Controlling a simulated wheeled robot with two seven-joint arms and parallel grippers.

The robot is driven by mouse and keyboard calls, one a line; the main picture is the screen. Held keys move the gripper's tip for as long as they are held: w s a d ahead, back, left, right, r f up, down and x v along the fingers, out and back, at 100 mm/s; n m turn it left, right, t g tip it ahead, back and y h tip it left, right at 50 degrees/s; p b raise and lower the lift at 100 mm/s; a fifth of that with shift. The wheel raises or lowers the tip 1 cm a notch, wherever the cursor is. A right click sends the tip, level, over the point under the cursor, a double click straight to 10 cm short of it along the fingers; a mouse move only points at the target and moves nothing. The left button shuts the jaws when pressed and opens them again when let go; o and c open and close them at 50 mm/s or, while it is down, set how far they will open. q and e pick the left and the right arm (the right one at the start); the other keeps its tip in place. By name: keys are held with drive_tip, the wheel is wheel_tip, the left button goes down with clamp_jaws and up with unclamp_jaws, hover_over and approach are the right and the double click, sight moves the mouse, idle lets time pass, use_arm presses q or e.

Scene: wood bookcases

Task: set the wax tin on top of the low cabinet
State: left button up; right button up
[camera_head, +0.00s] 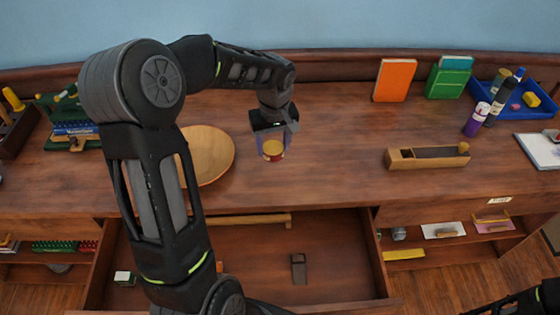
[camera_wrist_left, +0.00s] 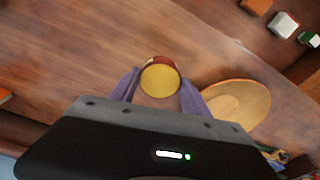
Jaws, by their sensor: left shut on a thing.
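The wax tin (camera_head: 273,148), small and round with a yellow top and red side, is between the purple fingers of my left gripper (camera_head: 272,146). In the left wrist view the tin (camera_wrist_left: 160,80) sits between both fingertips, and the gripper is shut on it. It is over the wooden top of the low cabinet (camera_head: 330,150), right of the wooden plate. I cannot tell whether the tin touches the top. My right gripper is not in view; only a dark part of my right arm shows at the lower right.
A wooden plate (camera_head: 215,155) lies left of the tin, partly behind my arm. A wooden plane (camera_head: 425,157), purple bottle (camera_head: 476,120), blue tray (camera_head: 535,108) and orange book (camera_head: 394,80) stand on the right. A drawer (camera_head: 335,250) is open below. The top between tin and plane is clear.

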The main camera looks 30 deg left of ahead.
sight(274, 157)
use_arm(q)
drive_tip(key=shift+s+d+r, duration=0.1)
drive_tip(key=shift+d+r, duration=0.05)
drive_tip(key=shift+d, duration=0.1)
drive_tip(key=shift+a+m, duration=0.1)
drive_tip(key=shift+m, duration=0.2)
drive_tip(key=shift+f+b, duration=1.5)
drive_tip(key=shift+f, duration=1.05)
drive_tip(key=shift+f+b, duration=1.45)
drive_tip(key=shift+f, duration=1.05)
